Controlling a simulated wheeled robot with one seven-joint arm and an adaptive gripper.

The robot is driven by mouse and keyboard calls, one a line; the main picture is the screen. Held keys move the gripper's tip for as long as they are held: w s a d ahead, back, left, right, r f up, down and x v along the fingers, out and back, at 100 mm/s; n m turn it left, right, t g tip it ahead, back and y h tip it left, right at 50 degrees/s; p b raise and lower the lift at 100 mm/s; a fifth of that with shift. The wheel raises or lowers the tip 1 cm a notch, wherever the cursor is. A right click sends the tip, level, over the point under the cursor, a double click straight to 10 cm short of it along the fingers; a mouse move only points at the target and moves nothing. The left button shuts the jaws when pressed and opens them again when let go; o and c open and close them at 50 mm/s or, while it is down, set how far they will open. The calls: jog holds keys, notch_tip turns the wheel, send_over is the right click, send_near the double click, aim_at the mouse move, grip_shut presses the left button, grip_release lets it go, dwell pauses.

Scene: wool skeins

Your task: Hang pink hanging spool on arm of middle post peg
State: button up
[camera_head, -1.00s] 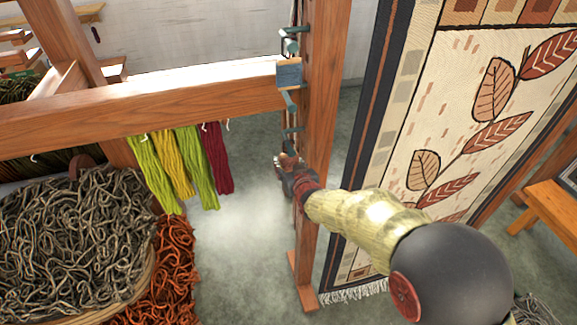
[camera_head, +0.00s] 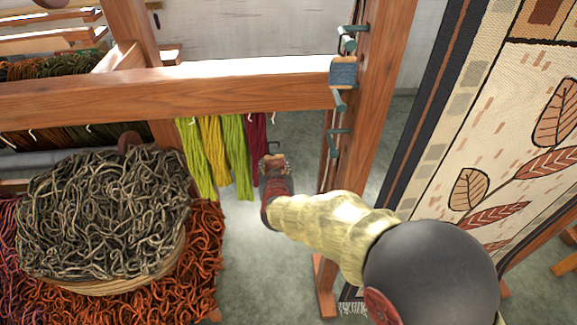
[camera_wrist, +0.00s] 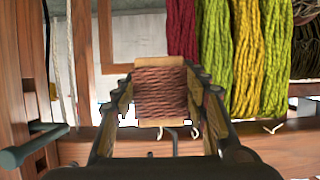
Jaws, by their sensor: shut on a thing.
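My gripper (camera_wrist: 160,100) is shut on a spool wound with dusky pink-red yarn (camera_wrist: 160,92), with pale wooden ends. In the head view the spool (camera_head: 273,166) shows small at the tip of my gripper (camera_head: 272,178), left of the wooden post (camera_head: 378,110) and apart from it. Green pegs stick out from the post: an upper one (camera_head: 349,42), one by the blue spool (camera_head: 339,101) and a lower one (camera_head: 338,133). A blue spool (camera_head: 343,72) hangs on the post. In the wrist view one green peg (camera_wrist: 33,145) shows at lower left.
A wooden beam (camera_head: 200,97) crosses to the post, with green, yellow and maroon skeins (camera_head: 235,150) hanging below it, close behind my gripper. A basket of grey yarn (camera_head: 100,215) stands at left. A leaf-patterned rug (camera_head: 480,150) hangs at right.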

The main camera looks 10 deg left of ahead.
jog(key=shift+a+r+p, duration=0.15)
jog(key=shift+r+p, duration=0.15)
jog(key=shift+r, duration=0.05)
jog(key=w+d+r+p, duration=0.1)
jog(key=d+r+p, duration=0.1)
jog(key=r+p, duration=0.5)
jog(key=w+d+r+p, duration=0.1)
jog(key=d+r+p, duration=0.1)
jog(key=r+p, duration=0.55)
jog(key=shift+w+d+r+b, duration=0.2)
jog(key=shift+w+d+b, duration=0.3)
jog(key=shift+d+b, duration=1.3)
jog(key=shift+w+d+r+b, duration=0.15)
jog(key=shift+w+d+b, duration=0.55)
jog(key=shift+d, duration=1.85)
jog(key=shift+w+d+r+b, duration=0.25)
jog(key=shift+d+b, duration=1.35)
jog(key=shift+d, duration=0.6)
jog(key=shift+a+f+b, duration=0.1)
jog(key=shift+f+b, duration=0.6)
jog(key=shift+b, duration=0.2)
jog(key=o, duration=1.2)
jog(key=shift+o, duration=0.2)
